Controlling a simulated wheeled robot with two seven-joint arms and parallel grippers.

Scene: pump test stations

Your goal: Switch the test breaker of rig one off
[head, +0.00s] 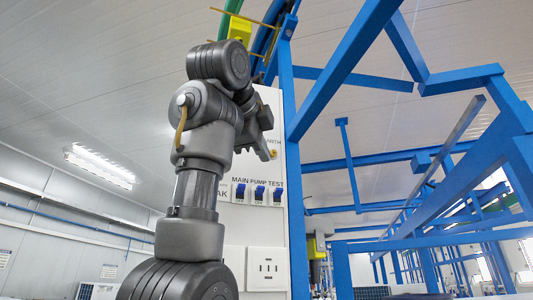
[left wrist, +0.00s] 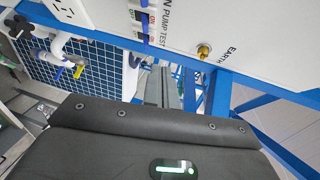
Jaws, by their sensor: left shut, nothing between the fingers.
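The white panel (head: 268,220) carries a row of three breakers with blue levers under the words MAIN, PUMP and TEST. The breaker under TEST (head: 277,195) is the rightmost; the pump breaker (head: 259,193) and main breaker (head: 240,192) are to its left. I cannot tell the lever positions surely. My left gripper (head: 263,150) is shut and empty, above the breakers and apart from them. In the left wrist view, my fingers (left wrist: 164,88) show beyond the dark gripper body, and breaker levers (left wrist: 145,38) show at the panel's edge. My right gripper is out of view.
A brass earth stud (left wrist: 204,50) sticks out of the panel beside the word EARTH. A socket plate (head: 265,268) is below the breakers. A blue frame post (head: 294,180) stands along the panel's right side, and blue beams fill the right.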

